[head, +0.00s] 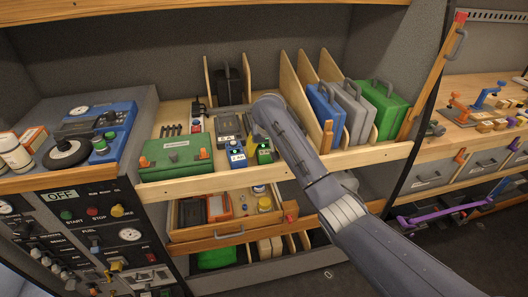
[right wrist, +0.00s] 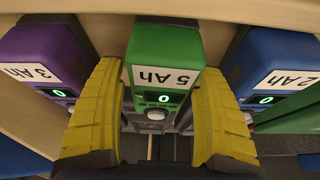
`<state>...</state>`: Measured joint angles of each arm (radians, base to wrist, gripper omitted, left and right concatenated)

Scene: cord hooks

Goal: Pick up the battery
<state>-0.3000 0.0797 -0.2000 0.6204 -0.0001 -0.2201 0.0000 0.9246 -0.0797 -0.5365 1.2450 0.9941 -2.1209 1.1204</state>
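In the right wrist view a green battery (right wrist: 165,50) labelled 5 Ah, with a lit 0 display, sits between the two yellow fingers of my right gripper (right wrist: 157,82). The fingers are apart, one on each side of the battery; I cannot tell whether they touch it. A purple battery (right wrist: 38,55) labelled 3 Ah is on the left and a blue battery (right wrist: 280,60) labelled 2 Ah on the right. In the head view the blue battery (head: 236,154) and the green battery (head: 264,154) show at the shelf front; my right arm hides part of that area. My left gripper is out of view.
A green case (head: 175,155) lies left of the batteries. Wooden dividers hold blue, grey and green cases (head: 383,105) on the right. An open drawer (head: 215,237) with small items is below. A control panel (head: 85,225) stands at the left.

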